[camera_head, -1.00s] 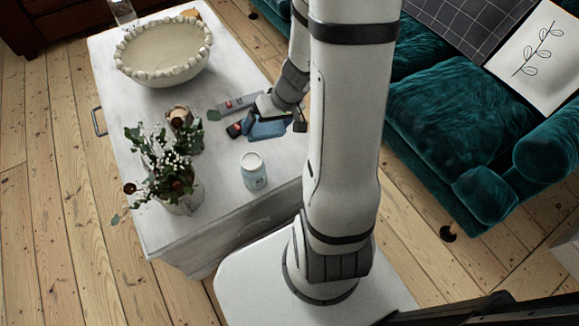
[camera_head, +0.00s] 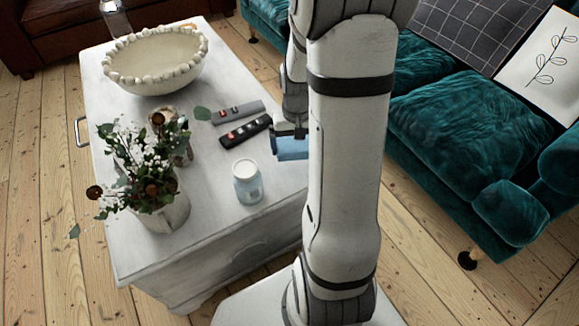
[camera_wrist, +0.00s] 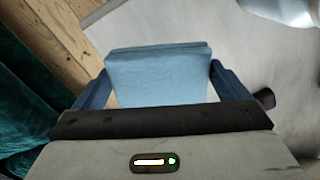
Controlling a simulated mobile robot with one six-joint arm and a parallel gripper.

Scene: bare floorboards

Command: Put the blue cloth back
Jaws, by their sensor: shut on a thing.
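The blue cloth (camera_head: 291,148) is a folded light-blue piece at the right edge of the white table (camera_head: 215,185). It also shows in the wrist view (camera_wrist: 158,75), between the two fingers. My gripper (camera_wrist: 160,88) is shut on it. In the head view my gripper (camera_head: 290,134) is partly hidden behind my arm, and so is the right part of the cloth. In the wrist view, floorboards show to the left of the cloth and the table top to its right.
Two remotes, one grey (camera_head: 238,112) and one black (camera_head: 245,130), lie left of my gripper. A pale-blue jar (camera_head: 247,182), a flower pot (camera_head: 160,205) and a large beaded bowl (camera_head: 157,60) stand on the table. A teal sofa (camera_head: 470,130) is at right.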

